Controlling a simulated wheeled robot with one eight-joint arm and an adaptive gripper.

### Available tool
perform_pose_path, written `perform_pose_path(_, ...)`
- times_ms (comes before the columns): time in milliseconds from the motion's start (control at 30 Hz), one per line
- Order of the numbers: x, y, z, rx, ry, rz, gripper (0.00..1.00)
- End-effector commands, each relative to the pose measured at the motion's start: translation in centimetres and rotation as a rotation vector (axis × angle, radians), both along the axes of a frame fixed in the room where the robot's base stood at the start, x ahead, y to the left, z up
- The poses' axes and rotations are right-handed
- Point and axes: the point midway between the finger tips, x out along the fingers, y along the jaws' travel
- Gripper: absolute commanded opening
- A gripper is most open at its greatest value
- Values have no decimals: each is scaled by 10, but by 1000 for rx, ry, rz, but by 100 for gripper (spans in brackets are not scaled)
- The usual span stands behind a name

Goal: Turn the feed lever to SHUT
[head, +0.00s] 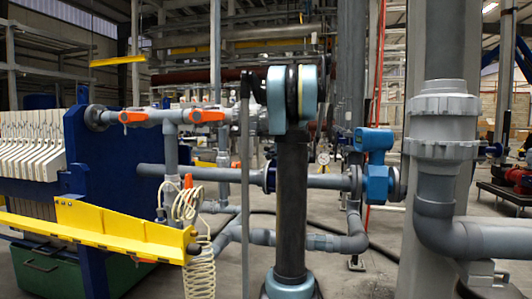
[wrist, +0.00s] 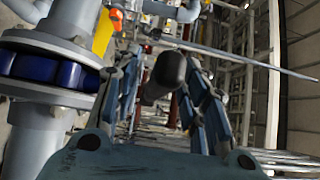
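In the wrist view, a dark rounded bar end (wrist: 166,72), like a lever grip, points toward the camera between the fingers of my gripper (wrist: 163,85). The fingers stand apart on either side of it, and I see no clear contact. I cannot tell for sure that this bar is the feed lever, and no SHUT mark is readable. A blue valve-like ring (wrist: 45,72) sits between grey flanges at the left. In the head view, my arm hides the gripper. A blue ring (head: 270,180) shows on the grey pipe beside my arm.
Orange handles (head: 206,116) sit on the upper grey pipe. The filter press's blue plate (head: 100,200) and a yellow tray (head: 120,232) stand at the left. A blue meter (head: 376,165) and a thick grey pipe (head: 440,130) stand at the right. A coiled hose (head: 200,270) hangs low.

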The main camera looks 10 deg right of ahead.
Motion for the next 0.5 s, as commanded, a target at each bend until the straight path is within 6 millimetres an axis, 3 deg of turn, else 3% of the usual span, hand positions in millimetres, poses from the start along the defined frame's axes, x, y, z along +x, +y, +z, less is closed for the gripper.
perform_pose_path(300, -57, -15, -1, 0, 1, -1, 40)
perform_pose_path(500, -83, -22, -1, 0, 1, 1, 40)
